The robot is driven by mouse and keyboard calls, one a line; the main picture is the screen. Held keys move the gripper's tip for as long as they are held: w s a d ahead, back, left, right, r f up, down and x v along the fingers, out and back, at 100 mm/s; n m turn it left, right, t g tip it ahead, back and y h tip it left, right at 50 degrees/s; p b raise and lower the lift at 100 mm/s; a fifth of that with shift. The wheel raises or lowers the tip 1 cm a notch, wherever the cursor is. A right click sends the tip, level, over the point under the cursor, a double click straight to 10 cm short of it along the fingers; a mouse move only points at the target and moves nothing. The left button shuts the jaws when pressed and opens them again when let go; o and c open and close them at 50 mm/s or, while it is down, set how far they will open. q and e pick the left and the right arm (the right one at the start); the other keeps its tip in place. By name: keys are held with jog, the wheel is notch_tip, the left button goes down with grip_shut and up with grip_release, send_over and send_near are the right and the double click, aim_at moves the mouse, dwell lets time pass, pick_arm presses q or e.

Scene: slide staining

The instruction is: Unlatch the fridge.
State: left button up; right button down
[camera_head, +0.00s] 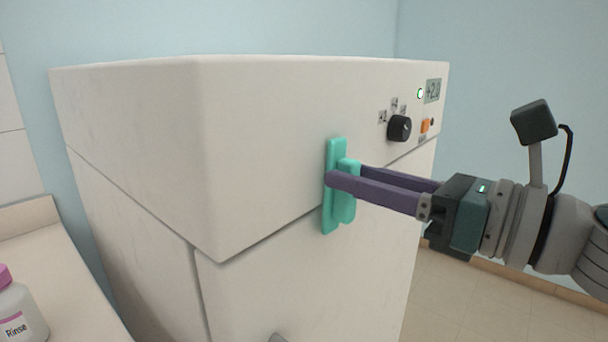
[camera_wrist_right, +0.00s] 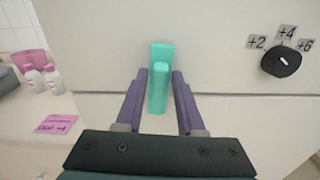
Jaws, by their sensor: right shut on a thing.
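The white fridge (camera_head: 130,130) fills the middle of the head view, with a seam between its top panel and the door below. A teal latch (camera_head: 333,210) sits upright across that seam on the front face. It also shows in the right wrist view (camera_wrist_right: 159,50). My right gripper (camera_head: 345,180) comes in from the right and is shut on the latch's raised lever (camera_wrist_right: 158,90), with one purple finger on each side. The far finger is partly hidden in the head view. My left gripper is not in view.
A black dial (camera_head: 399,128) with number labels, an orange switch (camera_head: 425,126) and a small display (camera_head: 433,90) are on the top panel. A Rinse bottle (camera_head: 18,310) stands on the counter (camera_head: 50,240) at left. The floor at right is clear.

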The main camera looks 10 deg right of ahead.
jog(key=shift+w+d+f+m+p, duration=0.25)
jog(key=shift+m+p, duration=0.25)
jog(key=shift+m, duration=2.35)
jog(key=shift+w+d+f+m+p, duration=0.1)
jog(key=shift+d+f+m+p, duration=0.25)
jog(key=shift+m, duration=2.55)
jog(key=shift+w+d+f+m+p, duration=0.2)
jog(key=shift+m+p, duration=0.4)
jog(key=shift+m, duration=2.25)
jog(key=shift+a+f, duration=0.1)
jog(key=shift+a, duration=0.05)
jog(key=c, duration=0.8)
grip_release()
jog(key=shift+o, duration=0.2)
jog(key=shift+s, duration=0.1)
